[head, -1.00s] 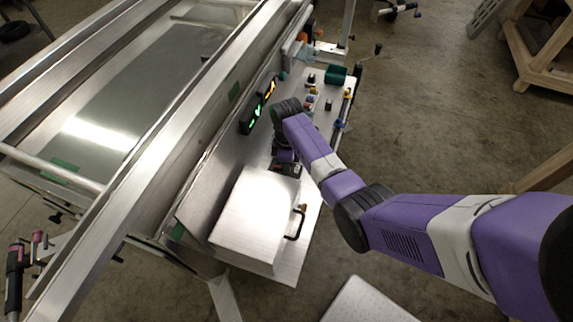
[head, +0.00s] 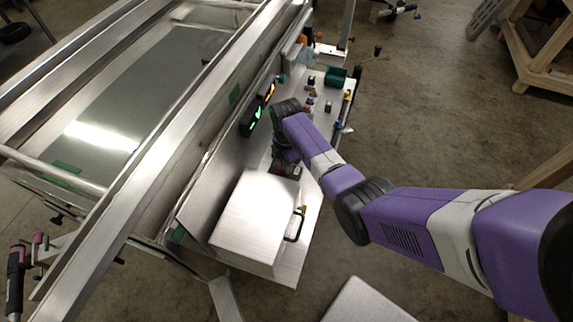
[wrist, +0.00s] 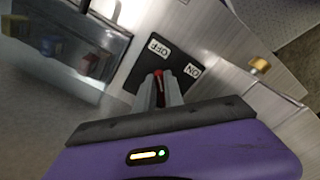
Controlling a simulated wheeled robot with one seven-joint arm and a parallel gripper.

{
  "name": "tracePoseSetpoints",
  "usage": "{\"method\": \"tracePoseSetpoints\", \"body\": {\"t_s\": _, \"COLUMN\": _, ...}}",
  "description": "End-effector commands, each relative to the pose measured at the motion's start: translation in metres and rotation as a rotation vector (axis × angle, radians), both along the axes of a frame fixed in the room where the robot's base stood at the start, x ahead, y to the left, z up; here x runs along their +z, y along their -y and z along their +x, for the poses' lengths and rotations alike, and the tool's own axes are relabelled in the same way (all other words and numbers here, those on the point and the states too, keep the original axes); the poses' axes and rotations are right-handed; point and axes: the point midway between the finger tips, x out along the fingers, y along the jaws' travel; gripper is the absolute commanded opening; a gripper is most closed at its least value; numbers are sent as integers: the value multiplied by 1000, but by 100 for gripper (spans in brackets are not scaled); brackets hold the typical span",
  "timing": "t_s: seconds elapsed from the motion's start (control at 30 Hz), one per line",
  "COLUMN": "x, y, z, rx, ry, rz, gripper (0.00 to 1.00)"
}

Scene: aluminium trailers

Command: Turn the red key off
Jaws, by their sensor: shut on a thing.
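The red key (wrist: 158,76) stands on a black plate (wrist: 178,62) with white OFF and ON labels, in the wrist view. Only its red top edge shows between the fingers; its lower part is hidden. My gripper (wrist: 159,88) is shut on the red key, and its tip points toward the OFF label. In the head view my gripper (head: 286,168) is at the panel, just behind the white metal box; the key is hidden there by my arm.
The metal box (head: 255,220) with a black handle (head: 296,226) stands close by in front. Green and amber lit displays (head: 258,112) lean at the panel's back. Several small controls and a dark green block (head: 335,77) sit farther along.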

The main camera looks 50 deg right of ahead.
Motion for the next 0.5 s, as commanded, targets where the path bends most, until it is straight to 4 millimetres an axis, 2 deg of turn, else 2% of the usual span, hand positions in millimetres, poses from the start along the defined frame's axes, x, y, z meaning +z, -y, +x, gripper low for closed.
{"method": "tracePoseSetpoints", "body": {"t_s": 0.4, "x": 2, "y": -1, "z": 2, "rx": 10, "ry": 4, "rz": 0, "gripper": 0}}
{"method": "tracePoseSetpoints", "body": {"t_s": 0.43, "x": 2, "y": -1, "z": 2, "rx": 10, "ry": 4, "rz": 0, "gripper": 19}}
{"method": "tracePoseSetpoints", "body": {"t_s": 0.5, "x": 2, "y": -1, "z": 2, "rx": 10, "ry": 4, "rz": 0, "gripper": 32}}
